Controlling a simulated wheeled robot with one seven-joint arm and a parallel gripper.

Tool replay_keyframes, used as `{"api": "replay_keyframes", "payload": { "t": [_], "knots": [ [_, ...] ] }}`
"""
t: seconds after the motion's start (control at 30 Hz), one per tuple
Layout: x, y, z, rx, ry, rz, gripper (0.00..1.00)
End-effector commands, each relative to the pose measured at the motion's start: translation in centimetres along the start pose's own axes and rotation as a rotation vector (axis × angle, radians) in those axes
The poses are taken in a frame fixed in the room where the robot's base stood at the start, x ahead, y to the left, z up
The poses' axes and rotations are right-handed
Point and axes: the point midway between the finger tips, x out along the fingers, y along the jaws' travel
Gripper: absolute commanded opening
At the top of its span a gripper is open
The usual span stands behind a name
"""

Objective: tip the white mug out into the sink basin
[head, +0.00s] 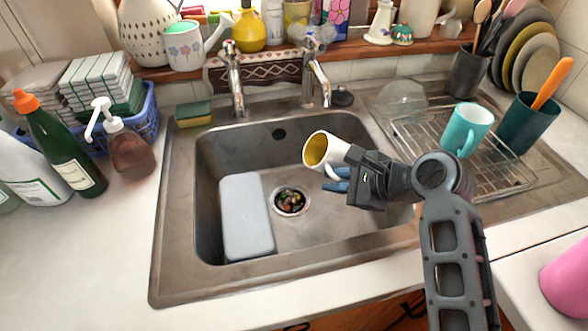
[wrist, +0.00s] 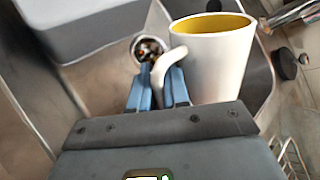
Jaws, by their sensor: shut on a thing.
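The white mug (head: 333,151) has a yellow inside and is held over the right part of the sink basin (head: 215,150). In the head view it is tilted, with its mouth facing left and toward the camera. My gripper (head: 337,180) is shut on the mug's handle. In the wrist view the blue fingers of my gripper (wrist: 158,88) close around the handle, and the mug (wrist: 212,65) stands to their right. No liquid is seen leaving the mug. The bottom of the mug's inside is hidden.
A grey tub (head: 247,215) lies in the basin left of the drain (head: 290,201), which holds food scraps. Two taps (head: 316,75) rise behind the basin. A wire rack (head: 440,130) with a turquoise mug (head: 467,128) stands right. A soap dispenser (head: 128,152) stands left.

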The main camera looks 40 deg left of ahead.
Motion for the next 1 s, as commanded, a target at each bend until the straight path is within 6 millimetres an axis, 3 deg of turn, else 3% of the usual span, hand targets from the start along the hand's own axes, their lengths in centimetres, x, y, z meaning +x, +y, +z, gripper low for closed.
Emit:
{"api": "replay_keyframes", "payload": {
  "t": [1.0],
  "knots": [
    [-0.44,-0.33,0.72,-0.145,0.170,-0.050,0.00]
  ]
}}
